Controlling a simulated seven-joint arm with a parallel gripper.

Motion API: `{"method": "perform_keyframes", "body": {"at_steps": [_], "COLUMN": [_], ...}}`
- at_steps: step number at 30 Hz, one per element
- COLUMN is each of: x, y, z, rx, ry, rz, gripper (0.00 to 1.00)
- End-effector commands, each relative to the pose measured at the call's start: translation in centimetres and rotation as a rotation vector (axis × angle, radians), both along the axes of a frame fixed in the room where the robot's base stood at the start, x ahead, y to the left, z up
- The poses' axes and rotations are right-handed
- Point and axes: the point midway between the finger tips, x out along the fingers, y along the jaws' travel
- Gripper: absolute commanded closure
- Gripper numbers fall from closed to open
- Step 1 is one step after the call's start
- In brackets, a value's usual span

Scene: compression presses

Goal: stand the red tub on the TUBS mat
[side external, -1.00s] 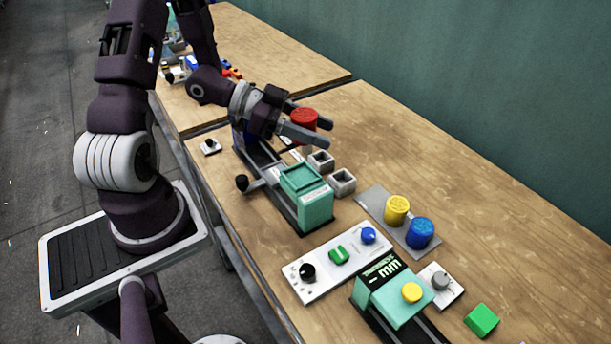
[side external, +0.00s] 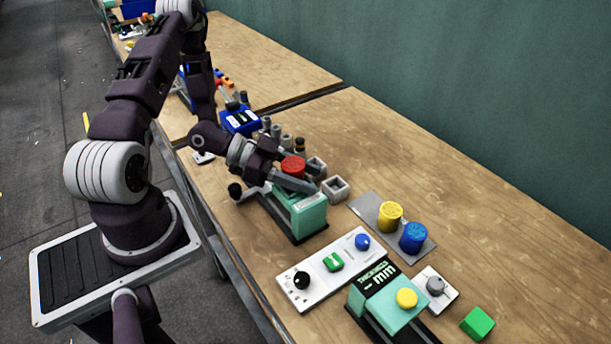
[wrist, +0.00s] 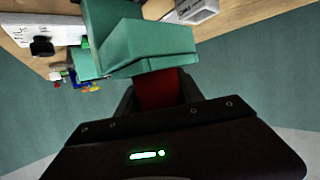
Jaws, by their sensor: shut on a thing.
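The red tub (side external: 293,166) is a short red cylinder held in my gripper (side external: 308,178), close over or beside the teal press (side external: 308,218). In the wrist view the tub's red side (wrist: 156,90) shows between my fingers, partly hidden by a teal part of the press (wrist: 150,52). Whether tub and press touch I cannot tell. The grey mat (side external: 367,206) lies to the right of the press, with a yellow tub (side external: 390,217) and a blue tub (side external: 413,238) standing on it. No lettering on the mat is readable.
Two small grey open boxes (side external: 336,188) stand between the press and the mat. A white panel with knobs (side external: 330,265) and a second teal device (side external: 385,300) lie in front. A blue device (side external: 240,121) is behind. The table right of the mat is clear.

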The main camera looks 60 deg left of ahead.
Motion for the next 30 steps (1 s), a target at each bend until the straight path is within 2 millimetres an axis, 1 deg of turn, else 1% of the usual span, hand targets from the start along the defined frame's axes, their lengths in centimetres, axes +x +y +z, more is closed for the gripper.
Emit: {"method": "perform_keyframes", "body": {"at_steps": [7,8,10,11,20,23,24,27,30], "x": [0.0,0.0,0.0,0.0,0.0,-0.9,-1.6,-2.7,-3.7], "y": [0.0,0.0,0.0,0.0,0.0,1.1,1.7,3.6,4.8], "z": [-0.4,-0.4,-0.3,-0.3,-0.3,0.2,0.5,0.7,1.1], "rx": [-0.001,-0.001,-0.001,-0.001,-0.001,0.001,0.001,0.002,0.001], "ry": [0.001,0.001,0.001,0.001,0.001,-0.001,0.000,-0.001,0.000], "rz": [0.001,0.000,0.000,0.000,-0.001,0.005,0.005,0.003,0.003], "gripper": [0.97,0.50,0.36,0.34,0.34,0.34,0.34,0.34,0.34]}}
